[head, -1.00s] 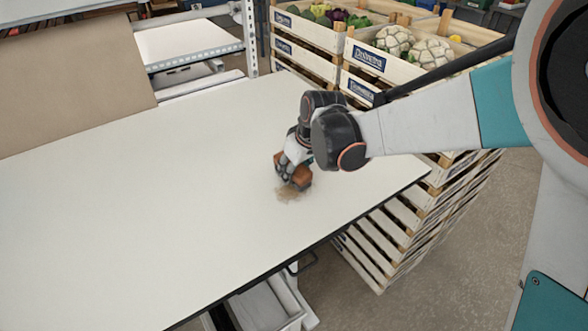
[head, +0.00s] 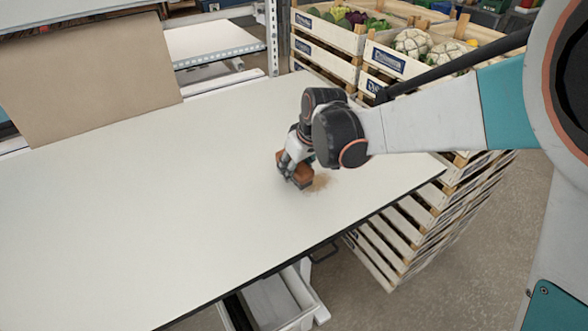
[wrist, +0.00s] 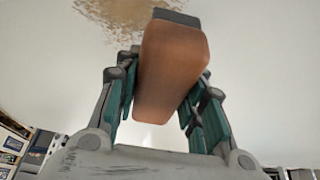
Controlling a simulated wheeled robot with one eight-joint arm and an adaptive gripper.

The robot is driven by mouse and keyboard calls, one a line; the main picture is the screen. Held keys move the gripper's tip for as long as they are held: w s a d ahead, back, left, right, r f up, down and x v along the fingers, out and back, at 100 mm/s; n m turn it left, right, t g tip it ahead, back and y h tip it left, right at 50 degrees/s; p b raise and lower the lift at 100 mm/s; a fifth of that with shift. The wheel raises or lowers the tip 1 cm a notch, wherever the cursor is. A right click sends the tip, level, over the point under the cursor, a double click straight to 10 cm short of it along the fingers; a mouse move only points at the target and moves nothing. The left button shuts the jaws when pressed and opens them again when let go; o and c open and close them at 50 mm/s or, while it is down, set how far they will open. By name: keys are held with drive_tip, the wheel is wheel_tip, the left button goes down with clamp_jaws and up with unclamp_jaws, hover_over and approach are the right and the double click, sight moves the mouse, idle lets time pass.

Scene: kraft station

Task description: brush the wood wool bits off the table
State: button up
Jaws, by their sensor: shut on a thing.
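My gripper (head: 289,160) is shut on a brown wooden block brush (head: 295,171) and holds it low at the white table (head: 150,210); I cannot tell if the bristles press on it. The wood wool bits (head: 321,183) lie in a small tan patch just right of the brush, inside the table's near right edge. In the wrist view, the brush (wrist: 172,70) sits between both fingers with a dark strip at its far end. The bits (wrist: 125,14) show beyond it at the top, and part of the patch may be hidden.
Stacked wooden crates (head: 385,60) with cauliflowers and other vegetables stand close behind the table's right end. A brown board (head: 90,75) stands at the back left. An open drawer or bin (head: 275,300) is below the front edge. The table's left and middle are clear.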

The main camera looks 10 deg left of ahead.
drive_tip(key=shift+a+r+p, duration=0.2)
drive_tip(key=shift+r+p, duration=0.25)
drive_tip(key=shift+r, duration=0.5)
drive_tip(key=shift+d+r+p, duration=0.1)
drive_tip(key=shift+r+p, duration=1)
drive_tip(key=shift+r, duration=0.6)
drive_tip(key=shift+s+f, duration=0.1)
